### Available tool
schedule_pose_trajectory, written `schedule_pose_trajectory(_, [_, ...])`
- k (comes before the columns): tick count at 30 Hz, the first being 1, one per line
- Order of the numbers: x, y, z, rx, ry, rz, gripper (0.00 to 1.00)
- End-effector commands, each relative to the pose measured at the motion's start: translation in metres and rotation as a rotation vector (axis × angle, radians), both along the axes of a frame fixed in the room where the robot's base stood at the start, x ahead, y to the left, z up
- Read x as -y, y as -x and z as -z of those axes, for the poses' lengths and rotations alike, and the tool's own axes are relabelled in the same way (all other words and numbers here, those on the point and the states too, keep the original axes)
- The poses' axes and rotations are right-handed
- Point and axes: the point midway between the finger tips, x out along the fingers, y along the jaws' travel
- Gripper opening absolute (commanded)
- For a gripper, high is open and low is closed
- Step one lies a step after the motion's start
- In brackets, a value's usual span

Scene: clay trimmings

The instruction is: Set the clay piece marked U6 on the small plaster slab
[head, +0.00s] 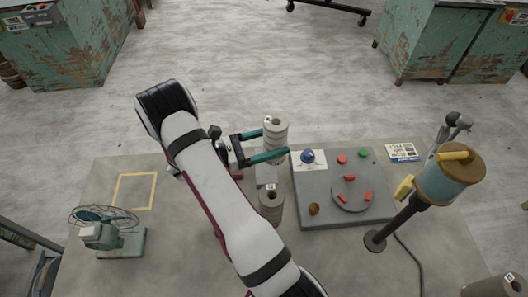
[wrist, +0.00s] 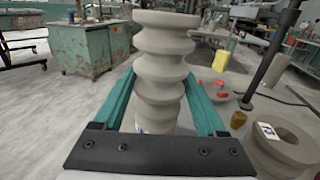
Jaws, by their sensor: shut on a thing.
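My gripper (head: 275,143) has its two teal fingers on either side of a tall, ridged grey clay piece (head: 275,128) and is shut on it. In the wrist view this piece (wrist: 163,65) stands upright between the fingers, with a bit of a label low down, mostly hidden. A second grey clay piece (head: 271,206), with a hole in its top and a small label, stands nearer; it also shows at the right of the wrist view (wrist: 285,150). I cannot read either label. A pale block (head: 266,174), maybe the small plaster slab, shows partly between the two pieces.
A grey board (head: 340,215) right of the gripper carries a round disc with red pieces, a blue item on a white card and a brown lump. A lamp-like stand (head: 375,240) is at the right.

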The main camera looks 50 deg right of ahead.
Motion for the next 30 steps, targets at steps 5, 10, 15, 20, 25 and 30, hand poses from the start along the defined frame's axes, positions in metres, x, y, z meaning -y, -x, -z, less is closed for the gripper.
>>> schedule_pose_trajectory(5, [-0.006, -0.023, 0.016, -0.001, -0.001, 0.001, 0.0])
schedule_pose_trajectory(10, [-0.007, -0.024, 0.048, -0.002, -0.002, 0.001, 0.0])
schedule_pose_trajectory(15, [-0.007, -0.024, 0.055, 0.001, -0.002, 0.0, 0.0])
schedule_pose_trajectory(20, [-0.006, -0.024, 0.055, 0.001, -0.002, 0.0, 0.0])
schedule_pose_trajectory(25, [-0.006, -0.024, 0.057, 0.0, -0.002, 0.0, 0.9])
schedule_pose_trajectory(30, [-0.006, -0.024, 0.057, 0.0, -0.002, 0.0, 1.0])
